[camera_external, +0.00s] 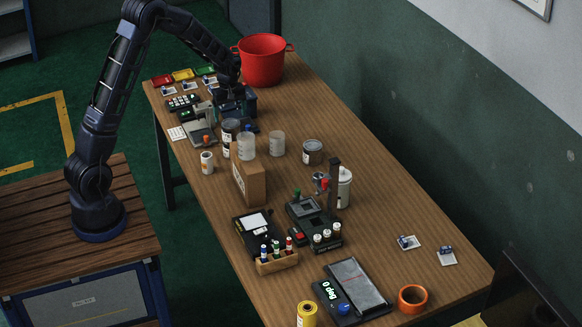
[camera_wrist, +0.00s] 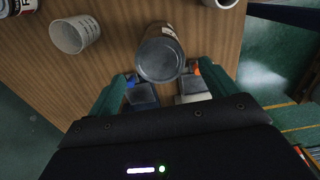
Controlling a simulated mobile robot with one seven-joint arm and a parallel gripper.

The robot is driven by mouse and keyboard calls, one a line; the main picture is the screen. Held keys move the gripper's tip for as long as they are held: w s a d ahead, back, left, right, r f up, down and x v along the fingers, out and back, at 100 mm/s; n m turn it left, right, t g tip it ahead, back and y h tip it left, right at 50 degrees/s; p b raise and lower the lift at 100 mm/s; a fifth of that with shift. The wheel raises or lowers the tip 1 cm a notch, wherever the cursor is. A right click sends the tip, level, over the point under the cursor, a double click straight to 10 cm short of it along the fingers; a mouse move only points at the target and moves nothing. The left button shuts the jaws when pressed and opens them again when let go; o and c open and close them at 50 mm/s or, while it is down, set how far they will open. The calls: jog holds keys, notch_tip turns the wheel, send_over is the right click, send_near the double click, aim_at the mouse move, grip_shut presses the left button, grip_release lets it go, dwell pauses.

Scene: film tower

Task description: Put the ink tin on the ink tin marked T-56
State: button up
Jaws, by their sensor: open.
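An ink tin (camera_wrist: 160,54) with a dark round lid and a pale label shows in the wrist view, just beyond and between the fingertips. My gripper (camera_wrist: 161,86) is open, with a finger on each side and nothing clearly held. In the external view my gripper (camera_external: 236,104) is at the far end of the table, behind a grey tin (camera_external: 230,130). Neither label is readable, so I cannot tell which is T-56.
A white canister (camera_external: 344,187) and a dark upright device (camera_external: 316,212) are farther forward. A red bucket (camera_external: 262,60) stands behind my gripper. Bare wood lies right of the squat tin.

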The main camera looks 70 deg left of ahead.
aim_at(231, 124)
notch_tip(231, 124, up, 4)
jog(key=shift+r, duration=0.2)
jog(key=shift+d+r, duration=0.15)
jog(key=shift+r, duration=0.05)
jog(key=s+d+r+m+t, duration=0.1)
jog(key=s+d+r+m, duration=0.3)
jog(key=s+d+r, duration=0.35)
jog(key=s+d+r+m+t, duration=0.1)
jog(key=s+d+r+m, duration=0.35)
jog(key=d+r, duration=0.5)
jog(key=s+d+r+m+t, duration=0.1)
jog(key=s+d+m, duration=0.3)
jog(key=s, duration=0.7)
jog(key=s+d+r+m+t, duration=0.1)
jog(key=s+d+r+m, duration=0.3)
jog(key=s, duration=0.7)
jog(key=shift+d+m+t, duration=0.3)
jog(key=shift+d+m, duration=0.45)
jog(key=shift+d, duration=0.1)
